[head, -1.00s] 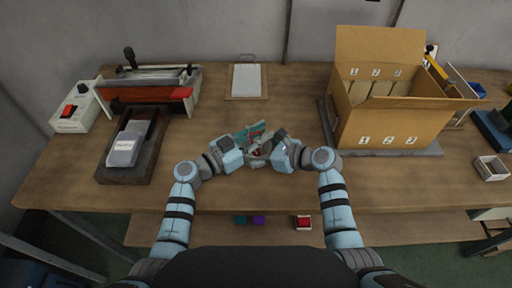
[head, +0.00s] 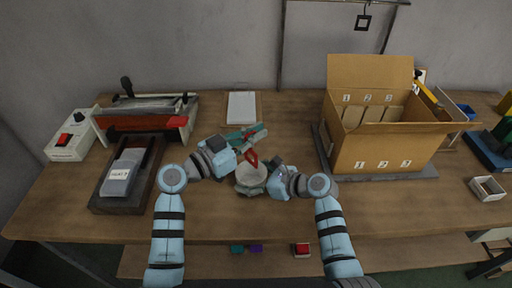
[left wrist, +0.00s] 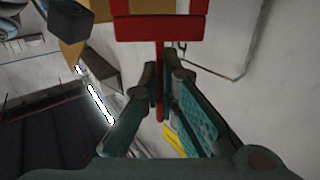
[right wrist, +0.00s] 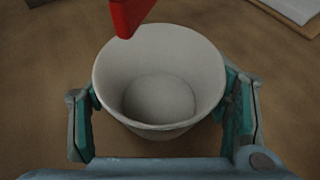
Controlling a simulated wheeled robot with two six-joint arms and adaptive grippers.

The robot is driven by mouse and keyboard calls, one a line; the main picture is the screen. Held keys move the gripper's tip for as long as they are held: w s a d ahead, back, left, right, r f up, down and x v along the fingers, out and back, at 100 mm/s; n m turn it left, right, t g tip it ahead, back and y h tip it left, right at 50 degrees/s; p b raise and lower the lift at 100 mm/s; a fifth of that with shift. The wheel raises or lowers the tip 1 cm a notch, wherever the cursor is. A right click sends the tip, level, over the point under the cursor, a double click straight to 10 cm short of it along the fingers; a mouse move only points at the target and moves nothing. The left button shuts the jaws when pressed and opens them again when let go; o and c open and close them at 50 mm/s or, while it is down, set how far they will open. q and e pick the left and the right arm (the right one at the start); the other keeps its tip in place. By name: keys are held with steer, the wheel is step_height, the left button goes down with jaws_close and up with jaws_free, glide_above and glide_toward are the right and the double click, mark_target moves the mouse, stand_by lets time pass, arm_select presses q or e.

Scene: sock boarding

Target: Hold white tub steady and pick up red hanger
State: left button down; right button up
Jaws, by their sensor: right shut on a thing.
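The white tub (head: 250,180) stands upright on the table in front of me. My right gripper (right wrist: 160,105) is shut on it, with one finger on each side of the wall in the right wrist view; the tub (right wrist: 158,85) looks empty inside. The red hanger (head: 251,158) is above the tub, out of it. My left gripper (left wrist: 163,85) is shut on the red hanger's thin stem (left wrist: 160,55), whose wider red part shows at the top of the left wrist view. A red end (right wrist: 130,14) also hangs over the tub's far rim in the right wrist view.
A cardboard box (head: 385,145) with dividers stands open at the right. A sealer-like machine (head: 150,115) and a dark block with a grey labelled piece (head: 120,175) are at the left. A clipboard (head: 241,106) lies at the back. A square hook (head: 363,22) hangs at the back wall.

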steer(key=o, duration=1.2)
